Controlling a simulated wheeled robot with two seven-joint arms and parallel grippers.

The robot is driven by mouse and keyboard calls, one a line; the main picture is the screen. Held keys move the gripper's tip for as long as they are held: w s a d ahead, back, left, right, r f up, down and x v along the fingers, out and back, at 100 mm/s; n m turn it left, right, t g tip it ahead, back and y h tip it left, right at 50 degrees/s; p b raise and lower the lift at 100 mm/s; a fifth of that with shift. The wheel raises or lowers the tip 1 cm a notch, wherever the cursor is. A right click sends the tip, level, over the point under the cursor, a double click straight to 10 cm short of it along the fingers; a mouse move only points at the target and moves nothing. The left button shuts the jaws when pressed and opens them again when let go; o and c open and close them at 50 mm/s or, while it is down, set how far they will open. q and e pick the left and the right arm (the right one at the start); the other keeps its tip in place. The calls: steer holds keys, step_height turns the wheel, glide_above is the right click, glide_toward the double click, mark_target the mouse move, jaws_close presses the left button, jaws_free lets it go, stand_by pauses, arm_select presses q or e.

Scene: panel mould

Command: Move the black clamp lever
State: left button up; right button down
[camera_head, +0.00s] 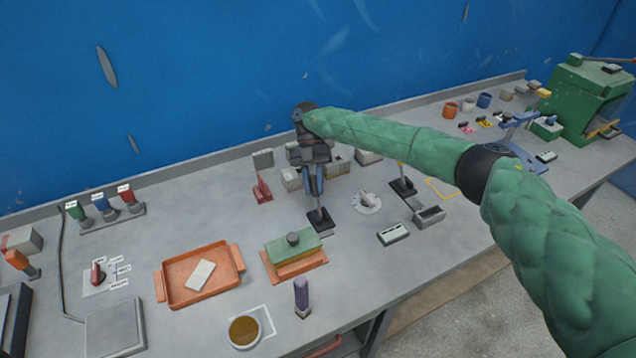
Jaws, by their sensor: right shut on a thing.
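My right arm, in a green quilted sleeve, reaches in from the right. Its gripper (314,194) points down near the middle of the bench and is shut on the black clamp lever (319,214). The fingers hide the upper part of the lever. Its dark lower part and grey base show just below the fingertips. A second dark lever-like fixture (402,187) stands to the right, apart from the gripper. My left gripper is not in view.
A red clamp-like piece (262,190) stands left of the gripper, and a white dial (367,202) lies to its right. In front are a green-topped mould block (293,249) and an orange tray (200,299). Grey boxes stand behind, near the blue wall.

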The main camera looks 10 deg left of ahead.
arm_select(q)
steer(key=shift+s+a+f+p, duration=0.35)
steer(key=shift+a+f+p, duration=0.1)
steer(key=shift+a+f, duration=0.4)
arm_select(e)
steer(key=shift+w+a+f+g, duration=0.25)
steer(key=shift+w+g, duration=0.15)
steer(key=shift+g, duration=0.1)
steer(key=c, duration=1.3)
jaws_free()
steer(key=shift+o, duration=0.2)
steer(key=shift+a, duration=0.1)
steer(key=shift+w, duration=0.2)
steer(key=shift+w+a+r+b, duration=0.1)
steer(key=shift+w+r+b, duration=0.15)
steer(key=shift+b, duration=0.1)
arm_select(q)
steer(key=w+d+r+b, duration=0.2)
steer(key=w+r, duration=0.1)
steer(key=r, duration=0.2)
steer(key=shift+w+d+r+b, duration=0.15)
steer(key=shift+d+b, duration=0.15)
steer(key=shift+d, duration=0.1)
arm_select(e)
steer(key=v, duration=0.6)
steer(key=shift+w+a+r, duration=0.15)
steer(key=shift+w+a, duration=0.05)
steer(key=shift+w, duration=0.15)
